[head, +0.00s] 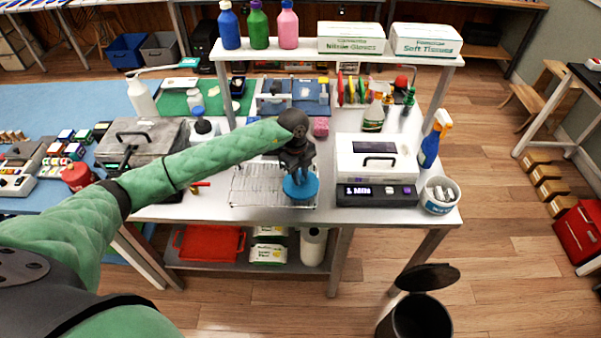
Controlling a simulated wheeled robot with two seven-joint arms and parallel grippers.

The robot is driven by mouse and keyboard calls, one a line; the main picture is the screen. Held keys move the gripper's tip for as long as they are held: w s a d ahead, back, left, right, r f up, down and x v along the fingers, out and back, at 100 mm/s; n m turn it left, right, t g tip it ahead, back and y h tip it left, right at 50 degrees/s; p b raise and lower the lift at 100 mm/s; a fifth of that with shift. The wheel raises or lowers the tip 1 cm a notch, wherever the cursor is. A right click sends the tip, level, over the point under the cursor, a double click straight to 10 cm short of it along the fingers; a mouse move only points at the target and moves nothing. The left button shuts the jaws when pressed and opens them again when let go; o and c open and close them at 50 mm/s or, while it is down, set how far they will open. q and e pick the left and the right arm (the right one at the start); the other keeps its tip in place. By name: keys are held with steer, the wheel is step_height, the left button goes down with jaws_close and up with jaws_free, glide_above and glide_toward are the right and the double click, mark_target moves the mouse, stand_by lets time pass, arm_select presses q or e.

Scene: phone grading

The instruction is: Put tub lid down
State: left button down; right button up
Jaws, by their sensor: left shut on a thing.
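My left gripper (298,174) points down over the middle of the white bench and is shut on the round blue tub lid (301,190). The lid is at the right part of a pale ribbed rack (256,187); I cannot tell whether it touches it. A small open tub (439,207), white with a blue band, stands at the bench's right front corner with greyish things inside. My right gripper is not in view.
A white and black machine (376,194) with a lit display stands right of the lid. A blue spray bottle (432,140) is behind the tub. A grey case (141,141) lies at left. A shelf (340,57) with bottles and boxes spans the back. An open bin (416,318) stands on the floor.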

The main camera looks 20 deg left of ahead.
arm_select(q)
steer(key=shift+f, duration=0.2)
steer(key=shift+f, duration=0.1)
steer(key=c, duration=1.2)
jaws_free()
steer(key=shift+c, duration=0.2)
